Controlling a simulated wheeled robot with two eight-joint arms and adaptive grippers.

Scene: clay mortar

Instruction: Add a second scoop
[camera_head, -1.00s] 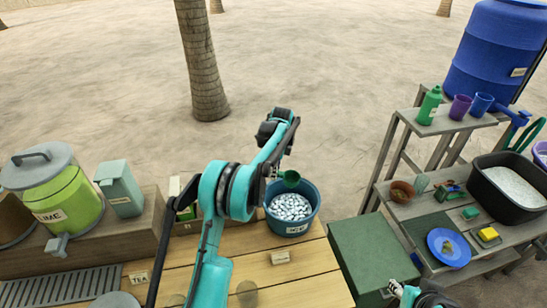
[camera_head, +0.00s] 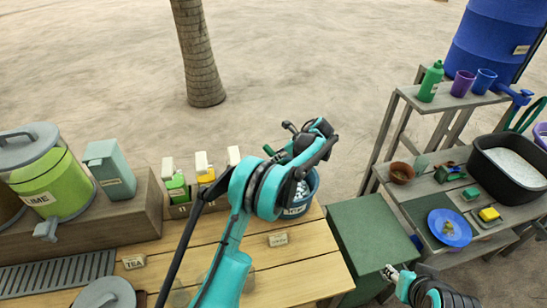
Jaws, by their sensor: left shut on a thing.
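A blue bucket of pale ice pieces (camera_head: 313,190), with a label on its front, stands at the far edge of the wooden counter. My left arm reaches over it and hides most of the bucket and ice. My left gripper (camera_head: 304,160) is over the bucket, seen from behind its own wrist, so its fingers are mostly hidden. I cannot tell whether the scoop touches the ice or holds any. My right gripper (camera_head: 390,272) is low near the green box, its finger opening unclear.
The wooden counter (camera_head: 310,262) has labels and glasses partly behind my arm. A lime dispenser (camera_head: 50,185) and a grey-green carton (camera_head: 110,170) stand left. A green box (camera_head: 370,240) adjoins the counter. The right shelf holds a blue plate (camera_head: 437,229) and a black tub (camera_head: 485,175).

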